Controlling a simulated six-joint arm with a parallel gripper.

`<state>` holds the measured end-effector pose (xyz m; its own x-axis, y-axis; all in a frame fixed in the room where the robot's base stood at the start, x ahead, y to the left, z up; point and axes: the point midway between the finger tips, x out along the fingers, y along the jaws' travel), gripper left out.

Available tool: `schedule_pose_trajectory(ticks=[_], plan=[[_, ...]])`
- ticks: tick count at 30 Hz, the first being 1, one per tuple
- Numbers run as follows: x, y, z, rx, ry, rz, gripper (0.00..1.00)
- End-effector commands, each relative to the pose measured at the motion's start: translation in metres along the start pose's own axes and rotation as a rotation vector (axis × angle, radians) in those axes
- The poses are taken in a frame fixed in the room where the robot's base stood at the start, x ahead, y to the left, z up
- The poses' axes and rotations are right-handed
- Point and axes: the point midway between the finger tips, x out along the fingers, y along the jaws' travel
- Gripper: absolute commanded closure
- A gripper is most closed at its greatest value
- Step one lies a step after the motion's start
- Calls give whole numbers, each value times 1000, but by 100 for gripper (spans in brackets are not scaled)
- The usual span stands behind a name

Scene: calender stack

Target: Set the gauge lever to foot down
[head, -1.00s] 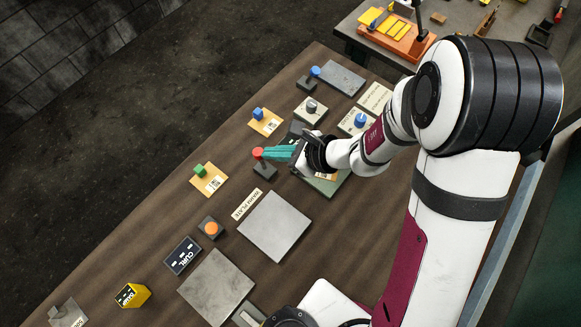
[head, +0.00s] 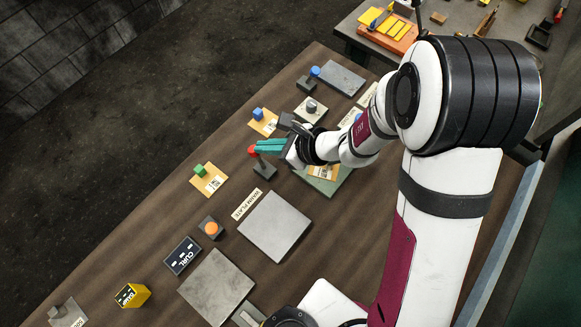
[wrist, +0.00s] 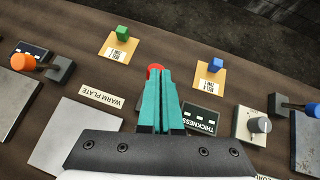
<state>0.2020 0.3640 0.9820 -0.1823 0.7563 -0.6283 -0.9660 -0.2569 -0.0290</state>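The gauge lever has a red knob (head: 254,151) on a dark base (head: 265,171), beside the green gauge plate (head: 322,187). The red knob (wrist: 154,70) also shows in the wrist view, at the fingertips and partly hidden by the left finger. My gripper (head: 259,148) has its teal fingers at the knob, apparently touching it. In the wrist view the fingers (wrist: 158,78) lie nearly together with only a thin gap, and the knob is not seen between them. A dark THICKNESS display (wrist: 200,118) is right of the fingers.
A blue-knob lever (head: 313,74), an orange-knob lever (head: 210,229) and a grey dial (head: 310,107) stand nearby. Yellow cards carry a green block (head: 200,169) and a blue block (head: 258,114). The WARM PLATE slab (head: 273,226) lies below. Bare tabletop lies left of the lever.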

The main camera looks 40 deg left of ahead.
Motion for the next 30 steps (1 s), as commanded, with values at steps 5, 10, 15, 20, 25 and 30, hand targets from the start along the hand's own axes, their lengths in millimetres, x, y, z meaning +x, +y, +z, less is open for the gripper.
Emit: schedule_pose_trajectory(ticks=[5,10,15,20,25,30], plan=[[-4,-1,0,0,-5,-1,100],[-37,-3,-10,2,-3,-6,100],[-75,-7,9,-5,-4,-6,100],[-105,-11,24,-4,-2,-5,100],[-122,-12,33,0,-2,-2,100],[-127,-13,35,0,0,0,100]])
